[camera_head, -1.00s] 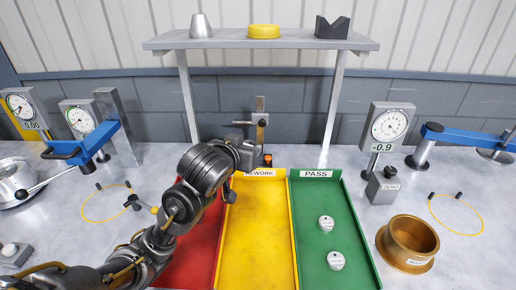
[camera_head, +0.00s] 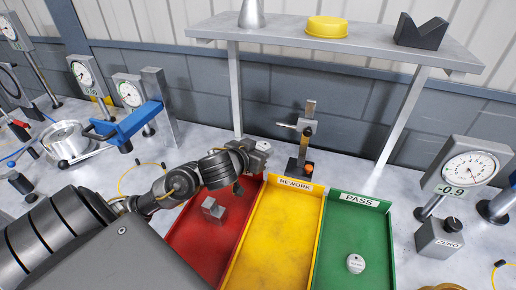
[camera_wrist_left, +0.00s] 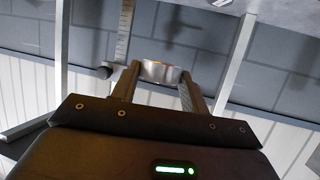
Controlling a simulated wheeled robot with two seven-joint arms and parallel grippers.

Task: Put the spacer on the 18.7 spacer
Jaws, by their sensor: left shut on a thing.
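My left gripper (camera_head: 252,150) is raised behind the far ends of the red and yellow trays. It is shut on a small silvery spacer, seen as a short bright ring (camera_wrist_left: 160,72) between the fingertips in the left wrist view. In the head view the held piece (camera_head: 263,146) shows only as a small pale patch. A white round piece with a label (camera_head: 356,263) lies in the green PASS tray (camera_head: 384,225); its label is too small to read, so I cannot tell if it is the 18.7 spacer. My right gripper is not in view.
A height stand (camera_head: 307,140) rises close right of the gripper. The yellow REWORK tray (camera_head: 275,235) is empty; the red tray (camera_head: 190,240) holds a grey metal block (camera_head: 212,208). A dial gauge (camera_head: 470,172) stands right. A shelf (camera_head: 350,45) spans the back.

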